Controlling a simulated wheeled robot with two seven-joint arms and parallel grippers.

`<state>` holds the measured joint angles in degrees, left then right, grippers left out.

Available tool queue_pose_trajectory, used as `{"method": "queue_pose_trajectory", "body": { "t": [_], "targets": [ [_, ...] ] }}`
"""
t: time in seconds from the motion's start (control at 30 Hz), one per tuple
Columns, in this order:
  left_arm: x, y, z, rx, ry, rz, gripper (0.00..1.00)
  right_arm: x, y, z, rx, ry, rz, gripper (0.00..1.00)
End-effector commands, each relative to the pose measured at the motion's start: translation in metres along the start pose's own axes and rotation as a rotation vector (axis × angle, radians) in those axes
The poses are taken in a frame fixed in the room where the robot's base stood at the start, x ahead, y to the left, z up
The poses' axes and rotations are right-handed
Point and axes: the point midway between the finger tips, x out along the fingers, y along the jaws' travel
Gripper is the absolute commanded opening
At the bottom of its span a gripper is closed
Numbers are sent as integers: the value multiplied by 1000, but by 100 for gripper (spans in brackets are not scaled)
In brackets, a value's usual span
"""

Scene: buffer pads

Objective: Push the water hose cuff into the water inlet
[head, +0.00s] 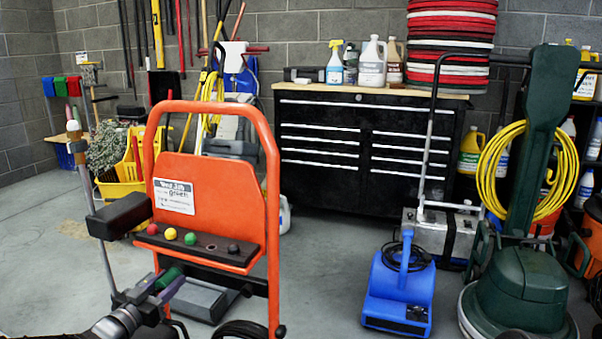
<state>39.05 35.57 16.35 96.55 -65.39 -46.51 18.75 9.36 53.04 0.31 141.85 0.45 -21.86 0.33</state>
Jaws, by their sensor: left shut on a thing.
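My left gripper (165,291) is low at the left, in front of the orange cart's lower frame. It is shut on a small green piece (168,277), which looks like the hose cuff; a purple-grey part shows beside it, and I cannot tell what it belongs to. The fingers hide much of the held piece. The orange cart (273,200) stands upright behind the gripper. Its ledge (205,252) carries red, yellow, green and black knobs. I cannot make out the water inlet. My right gripper is not in view.
A white label (174,196) is on the cart's panel. A dark box (119,216) on a grey pole stands left of the cart. A yellow mop bucket (122,188) is behind. A blue blower (398,295) and green floor machine (515,290) stand right. Floor between cart and blower is clear.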

Motion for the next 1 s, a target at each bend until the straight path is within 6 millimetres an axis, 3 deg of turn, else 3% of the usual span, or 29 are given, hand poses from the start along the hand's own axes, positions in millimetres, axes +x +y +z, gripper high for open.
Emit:
{"method": "queue_pose_trajectory", "body": {
  "t": [0.43, 1.0],
  "targets": [
    [-3, 0, 0, 0, 0, 0, 0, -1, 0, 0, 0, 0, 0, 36],
    [-26, -1, 1, 1, -3, -1, 0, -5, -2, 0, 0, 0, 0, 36]
  ]
}}
